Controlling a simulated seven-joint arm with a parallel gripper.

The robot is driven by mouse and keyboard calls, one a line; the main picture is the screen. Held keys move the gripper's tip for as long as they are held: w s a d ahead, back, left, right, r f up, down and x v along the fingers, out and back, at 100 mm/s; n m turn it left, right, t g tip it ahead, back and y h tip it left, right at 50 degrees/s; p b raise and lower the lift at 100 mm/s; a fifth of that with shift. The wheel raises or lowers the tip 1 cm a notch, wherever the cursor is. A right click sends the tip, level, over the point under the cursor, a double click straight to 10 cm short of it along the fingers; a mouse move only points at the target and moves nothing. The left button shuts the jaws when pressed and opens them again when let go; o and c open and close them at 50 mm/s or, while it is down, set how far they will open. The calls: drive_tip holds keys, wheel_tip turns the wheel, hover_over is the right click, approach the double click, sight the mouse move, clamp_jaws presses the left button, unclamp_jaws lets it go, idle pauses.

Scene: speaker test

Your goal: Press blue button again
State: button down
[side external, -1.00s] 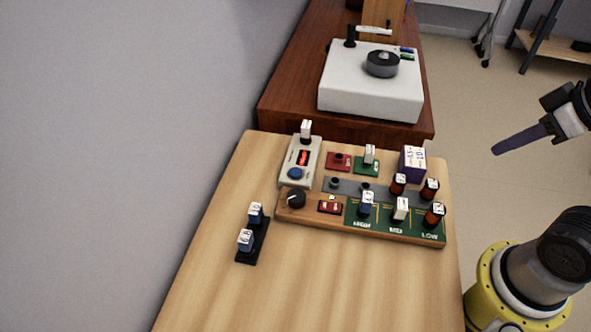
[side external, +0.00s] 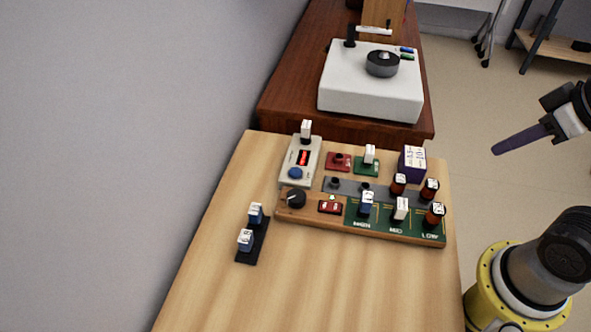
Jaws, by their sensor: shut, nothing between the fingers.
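The blue button (side external: 295,173) is a round blue cap at the front end of a light grey tester box (side external: 288,165) on the wooden table. The box has a small red display (side external: 302,158) and a white-topped plug standing at its far end. My gripper (side external: 494,151) is at the right, a slim purple tip pointing left, off the table's right side and well apart from the button. It is shut and empty.
A wooden board (side external: 318,219) with a knob, red switch and several plugs lies right of and in front of the box. A black holder (side external: 247,256) with two plugs is at front left. A purple box (side external: 411,163) stands at right. The table front is clear.

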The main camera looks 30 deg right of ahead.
drive_tip(key=w+a+r+m+t+y, duration=0.1)
drive_tip(key=w+a+r+m+t, duration=0.1)
drive_tip(key=w, duration=0.6)
drive_tip(key=w+a+r+m+t, duration=0.1)
drive_tip(key=w+r, duration=0.1)
drive_tip(key=w, duration=0.5)
drive_tip(key=w+a+r+m+t+y, duration=0.1)
drive_tip(key=w+a+r+m+t, duration=0.15)
drive_tip(key=w, duration=0.55)
drive_tip(key=w+a+f, duration=0.7)
drive_tip(key=w+f, duration=0.1)
drive_tip(key=w, duration=0.1)
drive_tip(key=a+f+g+y, duration=0.1)
drive_tip(key=a+f+g, duration=0.1)
drive_tip(key=a+f, duration=0.4)
wheel_tip(320, 180, down, 6)
drive_tip(key=shift+s+r+n, duration=0.2)
drive_tip(key=shift+s+n, duration=0.15)
drive_tip(key=shift+s, duration=0.1)
drive_tip(key=shift+g, duration=0.25)
